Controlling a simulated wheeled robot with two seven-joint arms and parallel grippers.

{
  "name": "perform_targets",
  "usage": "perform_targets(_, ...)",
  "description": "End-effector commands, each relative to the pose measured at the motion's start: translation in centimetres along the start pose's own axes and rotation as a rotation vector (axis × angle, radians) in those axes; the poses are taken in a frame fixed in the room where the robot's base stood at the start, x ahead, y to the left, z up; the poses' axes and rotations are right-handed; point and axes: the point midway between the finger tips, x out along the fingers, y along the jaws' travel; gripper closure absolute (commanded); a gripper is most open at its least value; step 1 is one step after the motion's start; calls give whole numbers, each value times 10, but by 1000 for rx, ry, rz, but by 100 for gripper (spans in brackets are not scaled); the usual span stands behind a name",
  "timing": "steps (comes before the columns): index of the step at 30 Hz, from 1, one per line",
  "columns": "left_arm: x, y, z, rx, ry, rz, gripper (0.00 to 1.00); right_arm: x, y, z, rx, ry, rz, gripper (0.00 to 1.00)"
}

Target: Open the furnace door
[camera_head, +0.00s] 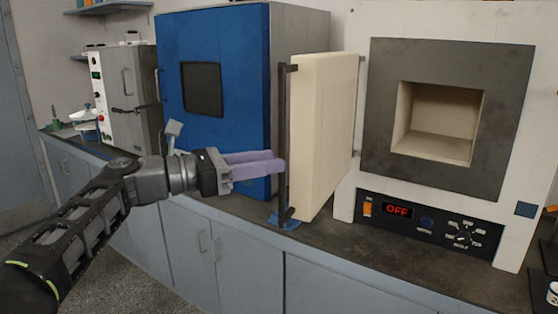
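The furnace (450,110) is the white unit on the right with a dark front panel and an open chamber (438,122). Its cream-coloured door (325,130) is swung wide open to the left. A dark vertical handle bar (284,110) runs along the door's outer edge. My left gripper (279,161) has purple fingers, close together, with their tips at the handle bar. The near finger covers part of the bar. I cannot tell whether the fingers grip it. My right gripper is not in view.
A blue-doored cabinet (215,60) stands close behind my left gripper. A smaller white oven (122,95) is farther left. The furnace control panel (425,226) reads OFF. The dark countertop (380,262) is clear in front of the furnace. A labelled container (552,292) sits at the right edge.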

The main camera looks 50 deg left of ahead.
Motion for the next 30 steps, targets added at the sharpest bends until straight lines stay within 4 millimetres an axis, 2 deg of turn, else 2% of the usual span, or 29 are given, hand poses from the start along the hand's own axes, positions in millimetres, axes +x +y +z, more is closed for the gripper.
perform_targets(3,-22,1,0,0,0,4,66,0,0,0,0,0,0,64)
perform_targets(9,-42,0,0,0,0,1,66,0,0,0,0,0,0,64)
perform_targets(30,-43,0,0,-1,1,0,66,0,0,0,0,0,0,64)
